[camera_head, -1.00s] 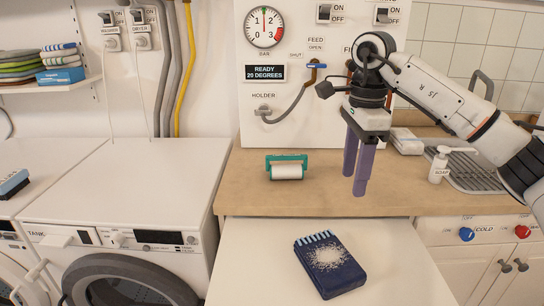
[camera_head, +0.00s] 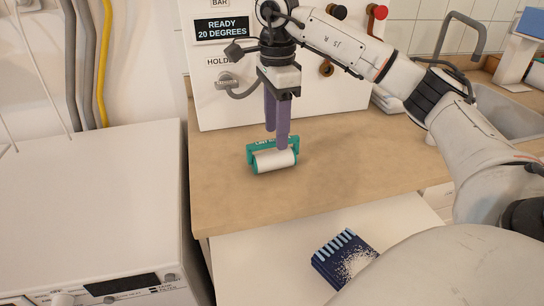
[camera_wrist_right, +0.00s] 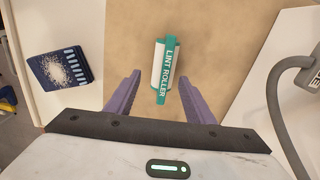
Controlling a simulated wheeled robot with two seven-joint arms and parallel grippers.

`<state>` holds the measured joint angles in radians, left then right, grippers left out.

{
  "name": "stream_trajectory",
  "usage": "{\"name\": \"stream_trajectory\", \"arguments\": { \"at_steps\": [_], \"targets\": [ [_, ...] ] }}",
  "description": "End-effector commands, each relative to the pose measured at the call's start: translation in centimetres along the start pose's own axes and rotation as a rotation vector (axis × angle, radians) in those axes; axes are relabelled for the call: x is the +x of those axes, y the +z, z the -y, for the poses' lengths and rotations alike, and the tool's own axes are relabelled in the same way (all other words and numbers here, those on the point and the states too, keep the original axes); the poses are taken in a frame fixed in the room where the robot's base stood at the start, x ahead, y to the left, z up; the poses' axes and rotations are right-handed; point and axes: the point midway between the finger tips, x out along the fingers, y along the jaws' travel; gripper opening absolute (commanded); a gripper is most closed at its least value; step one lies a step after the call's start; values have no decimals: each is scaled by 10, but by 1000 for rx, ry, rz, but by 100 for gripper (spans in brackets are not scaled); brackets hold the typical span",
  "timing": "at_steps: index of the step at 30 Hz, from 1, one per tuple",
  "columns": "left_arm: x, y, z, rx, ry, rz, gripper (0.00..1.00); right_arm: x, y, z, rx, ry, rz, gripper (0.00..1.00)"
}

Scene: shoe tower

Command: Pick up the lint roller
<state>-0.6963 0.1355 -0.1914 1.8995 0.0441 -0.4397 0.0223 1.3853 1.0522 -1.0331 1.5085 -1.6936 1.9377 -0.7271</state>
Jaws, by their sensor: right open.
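The lint roller (camera_head: 274,160) lies on the wooden counter, a white roll in a green frame. In the right wrist view the lint roller (camera_wrist_right: 164,70) lies ahead of and between the two fingers, with its lettered green handle bar facing up. My right gripper (camera_head: 280,140) is open and empty, pointing down with its purple fingers over the roller. In the head view one finger overlaps the roller's green frame; I cannot tell whether it touches. In the wrist view my right gripper (camera_wrist_right: 154,90) shows clear space around the roller. My left gripper is not in view.
A panel with a hose and holder (camera_head: 228,80) stands behind. A white machine (camera_head: 95,210) is at the left. The counter around the roller is clear.

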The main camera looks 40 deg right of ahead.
Motion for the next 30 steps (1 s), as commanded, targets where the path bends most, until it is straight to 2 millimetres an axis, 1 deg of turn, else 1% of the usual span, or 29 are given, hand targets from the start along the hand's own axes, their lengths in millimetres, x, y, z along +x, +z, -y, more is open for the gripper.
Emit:
{"name": "stream_trajectory", "arguments": {
  "at_steps": [2, 7, 10, 13, 19, 20, 21, 28, 30],
  "targets": [
    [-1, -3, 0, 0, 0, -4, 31, 7, 0, 1, 0, 3, -2, 49],
    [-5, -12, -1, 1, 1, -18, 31, 32, 2, 7, 0, 5, -2, 49],
    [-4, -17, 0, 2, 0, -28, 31, 46, 2, 7, 0, 3, -2, 49],
    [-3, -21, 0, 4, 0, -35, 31, 51, 2, 7, 1, 1, -2, 49],
    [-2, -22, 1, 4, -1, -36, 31, 52, 2, 7, 0, 0, -1, 49],
    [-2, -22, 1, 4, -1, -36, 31, 52, 2, 7, 0, 0, -1, 47],
    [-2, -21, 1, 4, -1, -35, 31, 52, 2, 7, 0, 0, -1, 40],
    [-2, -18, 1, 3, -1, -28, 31, 52, 2, 7, 0, 1, -1, 1],
    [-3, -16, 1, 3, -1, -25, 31, 52, 2, 7, 0, 2, -1, 0]
  ]
}}
